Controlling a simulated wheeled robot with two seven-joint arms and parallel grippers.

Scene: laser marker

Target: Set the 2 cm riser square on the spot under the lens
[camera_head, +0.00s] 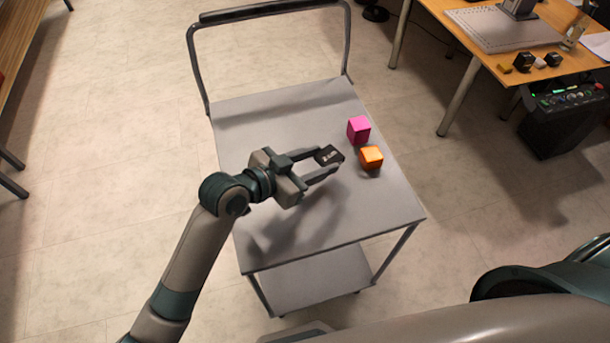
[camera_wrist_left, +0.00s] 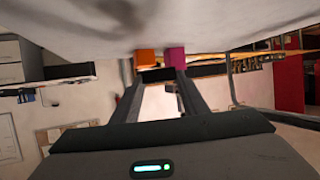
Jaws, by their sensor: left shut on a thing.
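My left gripper (camera_head: 326,164) is shut on a small dark block (camera_head: 329,154) with light marks on its face, above the grey cart top (camera_head: 290,215). I cannot tell from its look whether this block is the 2 cm riser. In the left wrist view the dark block (camera_wrist_left: 157,75) sits between the fingertips. The laser marker's grey plate (camera_head: 490,30) is on the wooden desk at the upper right, with its post (camera_head: 518,8) cut by the frame's top. The lens and the spot under it are not clearly visible. My right gripper is out of view.
A magenta cube (camera_head: 358,130) and an orange cube (camera_head: 371,157) stand on the cart just right of the held block. Several small blocks (camera_head: 523,62) lie near the wooden desk's (camera_head: 450,20) front edge. A dark machine (camera_head: 565,115) stands below it. Floor separates cart and desk.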

